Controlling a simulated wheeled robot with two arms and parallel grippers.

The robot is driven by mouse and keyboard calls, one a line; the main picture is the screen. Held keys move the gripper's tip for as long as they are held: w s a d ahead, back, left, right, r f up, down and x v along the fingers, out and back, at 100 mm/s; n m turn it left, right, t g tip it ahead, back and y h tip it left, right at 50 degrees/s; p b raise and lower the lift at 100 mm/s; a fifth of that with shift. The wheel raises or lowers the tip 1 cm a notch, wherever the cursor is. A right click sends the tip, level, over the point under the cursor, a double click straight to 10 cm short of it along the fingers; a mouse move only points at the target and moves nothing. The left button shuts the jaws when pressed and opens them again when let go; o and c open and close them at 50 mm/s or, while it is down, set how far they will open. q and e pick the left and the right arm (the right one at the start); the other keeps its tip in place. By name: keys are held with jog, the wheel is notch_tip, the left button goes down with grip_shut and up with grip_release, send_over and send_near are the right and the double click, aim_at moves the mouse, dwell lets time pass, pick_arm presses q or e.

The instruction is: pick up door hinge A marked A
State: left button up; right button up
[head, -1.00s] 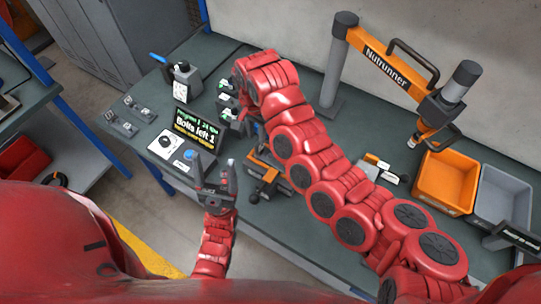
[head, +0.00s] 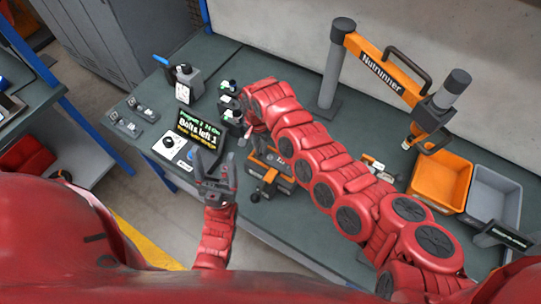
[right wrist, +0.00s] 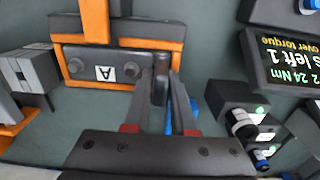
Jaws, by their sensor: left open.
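Door hinge A is a dark grey plate (right wrist: 105,73) with a white "A" label and a bolt head on either side. In the right wrist view it sits in an orange fixture (right wrist: 65,27). Its dark upright barrel stands at the plate's right end. My right gripper (right wrist: 163,80) has its two fingers on either side of that barrel, close to it; I cannot tell whether both touch. In the head view my right arm hides this gripper's fingers. My left gripper (head: 213,158) is open and empty, left of the orange fixture (head: 271,172).
A display (head: 200,127) reading "Bolts left 1" stands left on the green bench. Several small dark devices (right wrist: 242,125) stand right of my right fingers. A nutrunner arm (head: 385,62), an orange bin (head: 440,182) and a grey bin (head: 494,197) are at the right.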

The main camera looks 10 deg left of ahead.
grip_shut()
dwell(1.2)
